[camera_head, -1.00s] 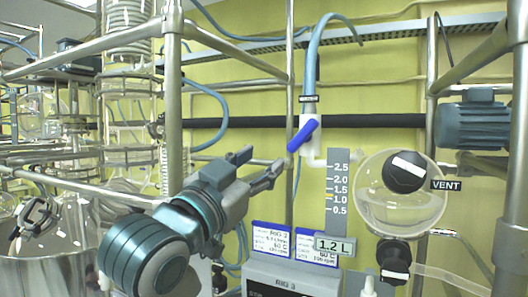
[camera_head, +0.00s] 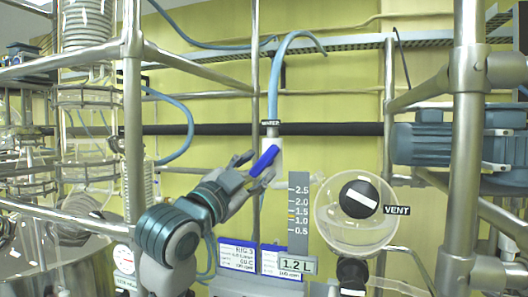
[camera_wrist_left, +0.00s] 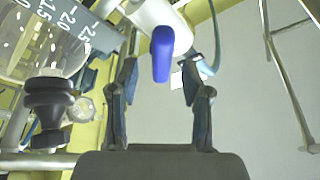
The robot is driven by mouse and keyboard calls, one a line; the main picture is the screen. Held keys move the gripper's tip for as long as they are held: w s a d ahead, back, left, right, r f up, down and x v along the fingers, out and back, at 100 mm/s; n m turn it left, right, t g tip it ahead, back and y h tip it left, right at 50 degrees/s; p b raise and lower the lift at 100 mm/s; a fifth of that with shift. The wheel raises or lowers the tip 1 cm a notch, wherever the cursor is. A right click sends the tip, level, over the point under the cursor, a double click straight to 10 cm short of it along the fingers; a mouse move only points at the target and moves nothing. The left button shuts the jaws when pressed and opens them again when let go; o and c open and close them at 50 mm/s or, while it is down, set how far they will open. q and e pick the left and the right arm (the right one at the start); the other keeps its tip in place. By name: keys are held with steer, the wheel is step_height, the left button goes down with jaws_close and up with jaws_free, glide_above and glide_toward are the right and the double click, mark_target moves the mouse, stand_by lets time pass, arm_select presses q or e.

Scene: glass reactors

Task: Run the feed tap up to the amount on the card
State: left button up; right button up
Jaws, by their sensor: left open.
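The feed tap is a white body (camera_head: 274,148) under a blue hose, with a blue lever (camera_head: 264,160) slanting down to the left. My left gripper (camera_head: 256,171) is open at the lever's lower end. In the left wrist view the lever (camera_wrist_left: 162,54) shows between the two spread fingers (camera_wrist_left: 157,85), near their tips; I see no grip on it. A card (camera_head: 293,264) reads 1.2 L. Above it stands a grey scale (camera_head: 299,216) marked 0.5 to 2.5, with a small yellow mark below 1.5. The right gripper is out of view.
A round glass vessel (camera_head: 328,226) with a black VENT knob (camera_head: 359,197) is right of the scale. A second black knob (camera_head: 352,272) sits below it. Steel posts (camera_head: 133,110) and (camera_head: 466,150) stand at both sides. A blue motor (camera_head: 430,143) is at the right.

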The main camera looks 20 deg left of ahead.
mark_target(265, 161)
arm_select(q)
steer(key=shift+w+a+r+p, duration=0.1)
steer(key=shift+w+r+p, duration=0.1)
steer(key=shift+w, duration=0.45)
steer(key=shift+w+r+p, duration=0.1)
steer(key=shift+w+p, duration=0.1)
steer(key=shift+w, duration=0.4)
steer(key=shift+d, duration=0.6)
steer(key=c, duration=0.6)
jaws_close()
steer(key=shift+a, duration=0.1)
steer(key=shift+a+f, duration=0.1)
steer(key=shift+m, duration=0.6)
steer(key=o, duration=0.6)
jaws_free()
steer(key=shift+w, duration=0.1)
